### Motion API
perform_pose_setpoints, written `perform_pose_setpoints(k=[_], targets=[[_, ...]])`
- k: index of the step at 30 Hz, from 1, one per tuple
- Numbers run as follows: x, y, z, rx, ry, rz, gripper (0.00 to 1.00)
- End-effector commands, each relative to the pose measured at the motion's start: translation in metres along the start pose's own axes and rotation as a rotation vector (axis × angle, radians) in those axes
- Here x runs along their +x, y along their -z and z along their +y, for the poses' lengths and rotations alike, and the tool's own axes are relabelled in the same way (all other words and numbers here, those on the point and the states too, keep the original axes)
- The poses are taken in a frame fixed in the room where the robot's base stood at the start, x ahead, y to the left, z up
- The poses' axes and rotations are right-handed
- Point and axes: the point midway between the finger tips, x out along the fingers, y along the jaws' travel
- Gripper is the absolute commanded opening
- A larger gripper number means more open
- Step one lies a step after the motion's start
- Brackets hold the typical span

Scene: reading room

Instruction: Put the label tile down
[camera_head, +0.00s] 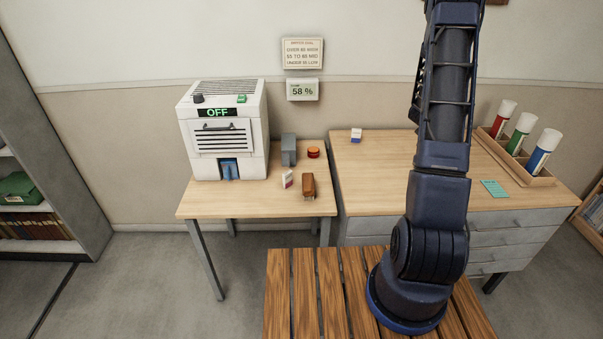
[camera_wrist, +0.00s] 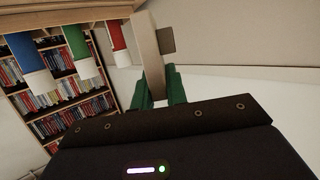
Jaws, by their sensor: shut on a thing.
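My gripper (camera_wrist: 158,85) shows in the wrist view with two green fingers shut on a pale beige, flat, long piece, which I take to be the label tile (camera_wrist: 147,45). It sticks out beyond the fingertips and is seen nearly edge-on; no writing on it can be read. A small grey-brown square (camera_wrist: 167,40) shows beside it; I cannot tell whether it is part of it. In the head view my arm rises out of the top of the picture, so the gripper and the held piece are out of sight there.
A white machine (camera_head: 222,130) reading OFF stands on the left table (camera_head: 200,205), with several small items to its right. The right desk (camera_head: 380,165) holds a small blue-white block (camera_head: 356,135), a teal card (camera_head: 494,188) and a wooden rack (camera_head: 540,181) of three capped tubes.

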Motion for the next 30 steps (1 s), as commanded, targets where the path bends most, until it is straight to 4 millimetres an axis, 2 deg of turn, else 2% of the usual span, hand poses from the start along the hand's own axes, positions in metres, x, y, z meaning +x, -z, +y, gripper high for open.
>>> perform_pose_setpoints(k=[3,8,15,23,30], targets=[[-0.022,-0.015,-0.046,-0.032,0.109,-0.001,0.0],[-0.057,-0.034,-0.104,-0.077,0.255,-0.001,0.0],[-0.12,-0.06,-0.185,-0.144,0.474,0.0,0.0],[-0.203,-0.085,-0.259,-0.216,0.711,0.002,0.0],[-0.291,-0.106,-0.314,-0.283,0.929,0.003,0.0]])
